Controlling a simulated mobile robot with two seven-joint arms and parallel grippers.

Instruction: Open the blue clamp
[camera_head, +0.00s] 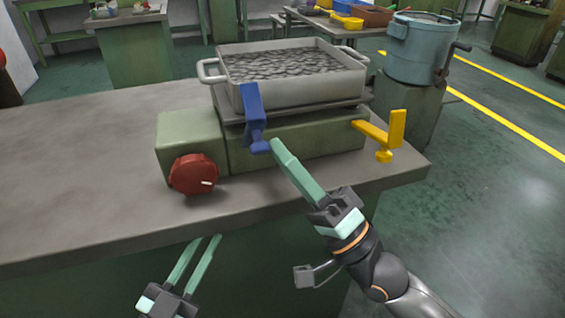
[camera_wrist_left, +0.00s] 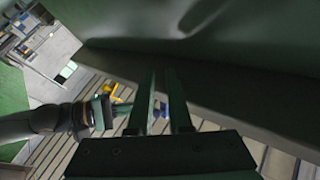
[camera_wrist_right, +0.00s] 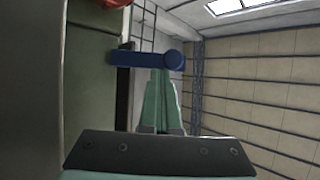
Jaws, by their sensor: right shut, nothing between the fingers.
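The blue clamp (camera_head: 252,112) stands upright at the front of the scale-like green machine, against the metal tray's front wall. Its lower end with a round knob is beside my right gripper's tips. My right gripper (camera_head: 274,145) is shut and empty, its fingertips at or very near the clamp's lower end; contact cannot be told. In the right wrist view the blue clamp (camera_wrist_right: 145,60) lies across just beyond the closed fingertips (camera_wrist_right: 162,74). My left gripper (camera_head: 207,239) is open and empty, low in front of the table edge. It also shows in the left wrist view (camera_wrist_left: 165,80).
The metal tray (camera_head: 232,97) full of grey pieces sits on the green machine (camera_head: 190,130). A red knob (camera_head: 193,175) is on its front left. A yellow clamp (camera_head: 385,135) is at its right end. The grey table (camera_head: 80,160) is clear at left. A blue pot (camera_head: 415,50) stands behind right.

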